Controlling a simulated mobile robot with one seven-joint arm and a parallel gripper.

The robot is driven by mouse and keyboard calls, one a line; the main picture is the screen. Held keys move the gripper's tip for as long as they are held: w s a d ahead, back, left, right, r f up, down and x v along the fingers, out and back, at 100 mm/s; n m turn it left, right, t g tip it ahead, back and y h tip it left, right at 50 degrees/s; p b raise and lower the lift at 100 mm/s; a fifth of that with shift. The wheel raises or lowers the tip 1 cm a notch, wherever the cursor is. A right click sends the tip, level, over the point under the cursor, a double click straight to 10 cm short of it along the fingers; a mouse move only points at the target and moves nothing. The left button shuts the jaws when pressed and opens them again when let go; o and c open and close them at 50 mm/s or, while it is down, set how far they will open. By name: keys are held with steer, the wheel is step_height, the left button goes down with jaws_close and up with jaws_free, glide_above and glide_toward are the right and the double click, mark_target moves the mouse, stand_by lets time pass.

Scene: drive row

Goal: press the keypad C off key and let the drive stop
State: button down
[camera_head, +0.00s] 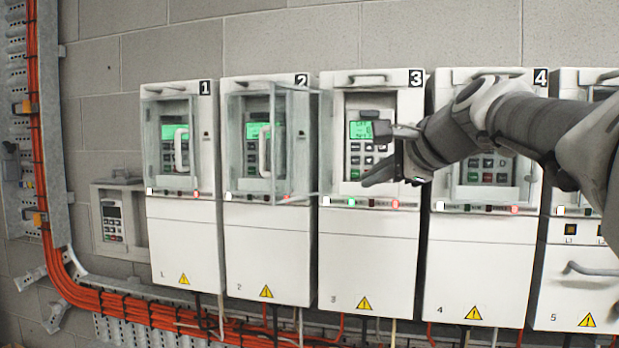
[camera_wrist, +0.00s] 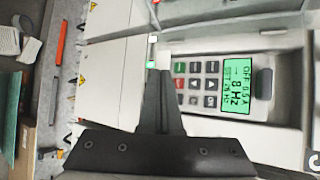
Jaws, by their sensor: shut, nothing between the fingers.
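The keypad of drive 3 (camera_head: 360,158) has a lit green display and rows of grey keys, with coloured keys in its lowest row. It fills the right part of the wrist view (camera_wrist: 212,85), turned sideways; its display seems to read "OFF", "0.5 A" and "8 Hz". My gripper (camera_head: 366,183) is shut and empty, in front of this keypad's lower edge. In the wrist view its fingertips (camera_wrist: 163,62) are beside the coloured keys (camera_wrist: 180,76). I cannot tell whether they touch anything.
Clear covers stand over the keypads of drive 1 (camera_head: 180,145) and drive 2 (camera_head: 262,160). Drive 4 (camera_head: 480,250) is partly behind my arm. Drive 3 shows green and red lamps below its keypad. A small wall keypad (camera_head: 112,220) and orange cables (camera_head: 100,300) are left.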

steer(key=shift+s+a, duration=0.2)
steer(key=shift+s, duration=0.35)
steer(key=shift+s+a, duration=0.2)
steer(key=shift+s, duration=0.3)
stand_by(0.6)
steer(key=s+f+n+g+h, duration=0.2)
steer(key=s+f+n, duration=0.6)
steer(key=s+f, duration=0.4)
steer(key=s+f+n+g+h, duration=0.2)
steer(key=s+f+n, duration=0.7)
steer(key=f, duration=0.9)
steer(key=s+g, duration=0.2)
steer(key=s, duration=0.1)
steer(key=shift+s+a+f+h, duration=0.2)
steer(key=shift+s+f+h, duration=0.05)
steer(key=shift+s+h, duration=0.15)
steer(key=shift+w+a+n, duration=0.1)
steer(key=shift+a+n, duration=0.05)
steer(key=shift+n, duration=0.15)
